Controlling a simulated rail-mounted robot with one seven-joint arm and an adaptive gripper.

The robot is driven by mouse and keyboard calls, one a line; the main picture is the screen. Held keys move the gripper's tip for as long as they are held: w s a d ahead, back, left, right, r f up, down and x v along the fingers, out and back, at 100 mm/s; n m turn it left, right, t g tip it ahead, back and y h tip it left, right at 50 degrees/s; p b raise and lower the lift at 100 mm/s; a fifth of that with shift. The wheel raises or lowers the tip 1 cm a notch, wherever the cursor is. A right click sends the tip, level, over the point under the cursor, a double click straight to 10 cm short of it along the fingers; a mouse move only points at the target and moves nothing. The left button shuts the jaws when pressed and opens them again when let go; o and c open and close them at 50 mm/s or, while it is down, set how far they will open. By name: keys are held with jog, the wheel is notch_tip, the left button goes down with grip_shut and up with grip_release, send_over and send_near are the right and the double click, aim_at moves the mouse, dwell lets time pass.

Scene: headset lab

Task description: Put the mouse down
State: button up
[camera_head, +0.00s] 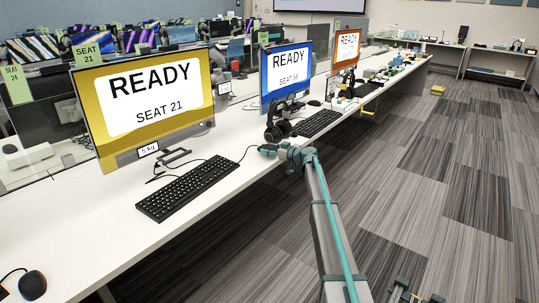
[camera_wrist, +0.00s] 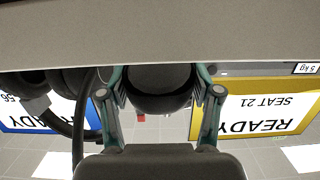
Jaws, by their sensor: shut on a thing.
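My gripper (camera_head: 268,150) is at the front edge of the white desk (camera_head: 110,240), right of the black keyboard (camera_head: 187,188) and in front of the headset (camera_head: 277,126). In the wrist view, its two fingers stand either side of a dark rounded mouse (camera_wrist: 160,85) and are shut on it. In the head view the held mouse is mostly hidden by the gripper; a thin cable runs from there toward the SEAT 21 monitor (camera_head: 150,100). I cannot tell whether the mouse touches the desk. Another dark mouse (camera_head: 33,285) lies at the near left.
The blue-framed monitor (camera_head: 287,75) and a second keyboard (camera_head: 317,123) stand farther along the desk. The desk is bare between the SEAT 21 keyboard and my gripper, except for the cable. Open carpeted floor (camera_head: 440,170) lies to the right.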

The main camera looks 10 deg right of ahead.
jog(key=shift+s+f, duration=0.1)
jog(key=shift+f, duration=0.9)
jog(key=shift+f+b, duration=0.2)
jog(key=shift+b, duration=0.3)
jog(key=o, duration=1.2)
jog(key=shift+r+p, duration=0.2)
jog(key=shift+p, duration=0.85)
